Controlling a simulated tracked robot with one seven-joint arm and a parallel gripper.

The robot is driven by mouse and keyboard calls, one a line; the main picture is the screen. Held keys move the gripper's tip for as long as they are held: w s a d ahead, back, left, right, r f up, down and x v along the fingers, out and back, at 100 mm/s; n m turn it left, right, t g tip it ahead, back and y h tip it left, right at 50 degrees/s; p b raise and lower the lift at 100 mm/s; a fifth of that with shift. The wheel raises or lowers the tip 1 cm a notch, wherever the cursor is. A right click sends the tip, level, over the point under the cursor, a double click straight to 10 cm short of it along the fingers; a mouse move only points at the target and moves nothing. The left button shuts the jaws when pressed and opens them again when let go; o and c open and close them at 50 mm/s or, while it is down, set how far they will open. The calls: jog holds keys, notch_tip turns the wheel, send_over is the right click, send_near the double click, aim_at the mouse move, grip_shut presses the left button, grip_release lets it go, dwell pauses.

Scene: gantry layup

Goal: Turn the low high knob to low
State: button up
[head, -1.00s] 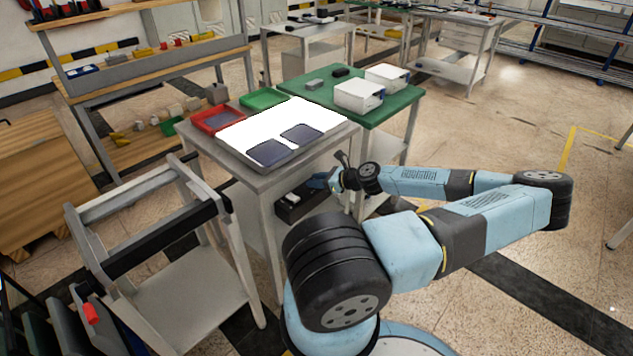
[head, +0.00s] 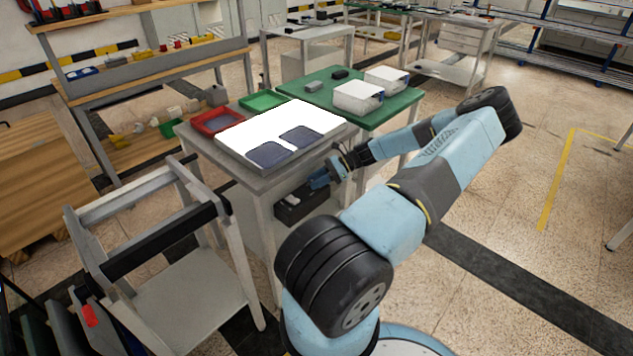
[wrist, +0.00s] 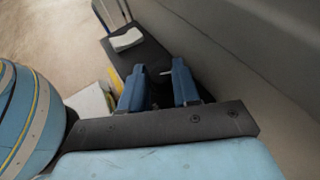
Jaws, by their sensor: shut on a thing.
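My gripper (head: 318,180) reaches in at the front right side of the grey table, low by its under-shelf. The wrist view shows its two blue fingers (wrist: 159,84) shut on a small dark part, which I take to be the low high knob (wrist: 161,92). The fingers hide most of it. A short white mark shows at the fingertips, but I cannot read its setting or any lettering.
A bright white light panel (head: 314,117) with two dark sheets lies on the grey table, beside a red tray (head: 217,122) and a green tray (head: 263,101). A green table (head: 395,106) with white bins adjoins. A grey cart (head: 185,290) stands left. Floor on the right is clear.

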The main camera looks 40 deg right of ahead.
jog(key=shift+w+d+n+g, duration=0.15)
jog(key=shift+n+g, duration=0.45)
jog(key=shift+g, duration=0.2)
jog(key=shift+f+g, duration=0.1)
jog(key=shift+g, duration=0.2)
jog(key=shift+n, duration=0.3)
jog(key=o, duration=1)
jog(key=shift+y, duration=0.3)
jog(key=shift+s+a+m+t+h, duration=0.15)
jog(key=shift+m+t+h, duration=0.45)
jog(key=shift+m+t, duration=0.45)
jog(key=shift+s+a+m+t+h, duration=0.1)
jog(key=shift+m+t+h, duration=0.5)
jog(key=shift+m+t, duration=0.4)
jog(key=shift+s+a+m+t+h, duration=0.15)
jog(key=shift+m+t+h, duration=0.45)
jog(key=shift+m+t, duration=0.45)
jog(key=shift+s+a+m+t+h, duration=0.15)
jog(key=shift+m+t+h, duration=0.65)
jog(key=shift+m+h, duration=0.7)
jog(key=shift+a+m+t+h, duration=0.1)
jog(key=shift+m+t+h, duration=0.7)
jog(key=shift+m+h, duration=0.7)
